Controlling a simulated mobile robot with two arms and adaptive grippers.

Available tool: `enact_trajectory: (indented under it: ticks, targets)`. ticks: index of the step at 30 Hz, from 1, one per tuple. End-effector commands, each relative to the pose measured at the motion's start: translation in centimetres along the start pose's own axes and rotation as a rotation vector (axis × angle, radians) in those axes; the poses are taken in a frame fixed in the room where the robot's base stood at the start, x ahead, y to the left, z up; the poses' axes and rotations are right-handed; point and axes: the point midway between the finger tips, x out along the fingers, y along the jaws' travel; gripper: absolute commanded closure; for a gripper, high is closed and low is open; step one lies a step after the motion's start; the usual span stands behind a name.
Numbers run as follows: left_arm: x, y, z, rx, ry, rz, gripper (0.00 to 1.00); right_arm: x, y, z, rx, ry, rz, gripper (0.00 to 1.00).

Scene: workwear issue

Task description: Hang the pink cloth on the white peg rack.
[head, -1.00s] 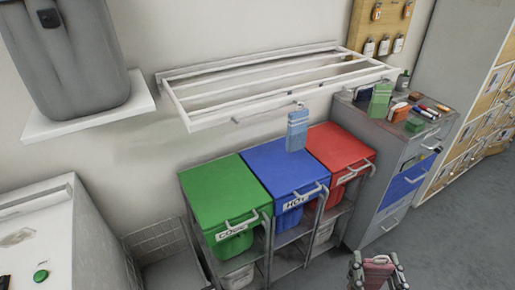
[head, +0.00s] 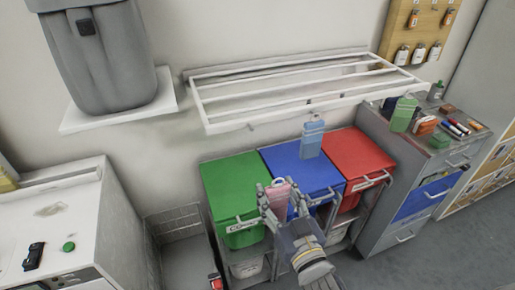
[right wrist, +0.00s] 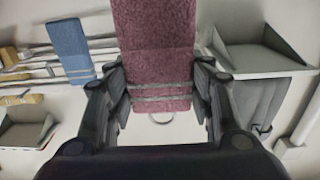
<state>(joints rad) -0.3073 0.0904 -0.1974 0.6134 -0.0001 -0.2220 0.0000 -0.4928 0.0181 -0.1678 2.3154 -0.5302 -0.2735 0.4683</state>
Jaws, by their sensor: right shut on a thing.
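The pink cloth (head: 277,187) is held in my right gripper (head: 272,192), in front of the lidded bins in the head view. In the right wrist view the pink cloth (right wrist: 155,50) stands up between the two fingers, which are shut on it. The white peg rack (head: 208,117) is fixed to the wall above and beyond the gripper. A blue cloth (head: 312,138) hangs from its front rail, and a green cloth (head: 403,115) hangs near its right end. The pink cloth is apart from the rack. My left gripper is not in view.
Green (head: 236,184), blue (head: 290,165) and red (head: 350,157) lidded bins stand below the rack. A grey cabinet (head: 392,195) with small items on top is at the right. A grey container (head: 110,55) stands on a wall shelf (head: 118,112) at the left.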

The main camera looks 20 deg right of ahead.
Motion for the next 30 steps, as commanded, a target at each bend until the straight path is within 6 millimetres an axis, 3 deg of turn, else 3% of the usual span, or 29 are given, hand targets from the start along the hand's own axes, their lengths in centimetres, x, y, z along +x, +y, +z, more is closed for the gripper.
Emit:
enact_trajectory:
  ticks: [1, 8, 13, 30]
  targets:
    - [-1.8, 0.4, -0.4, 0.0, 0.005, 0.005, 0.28, 1.4, -0.2, -2.4, -0.005, 0.007, -0.007, 0.7]
    - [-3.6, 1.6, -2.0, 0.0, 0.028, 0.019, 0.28, 4.8, -0.5, -5.2, -0.017, -0.006, -0.014, 0.7]
    - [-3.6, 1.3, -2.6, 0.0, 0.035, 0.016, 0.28, 5.6, -0.6, -5.3, -0.019, -0.01, -0.015, 0.7]
    - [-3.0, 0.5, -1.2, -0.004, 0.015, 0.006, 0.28, 8.7, -0.6, -4.9, -0.02, -0.009, -0.015, 0.7]
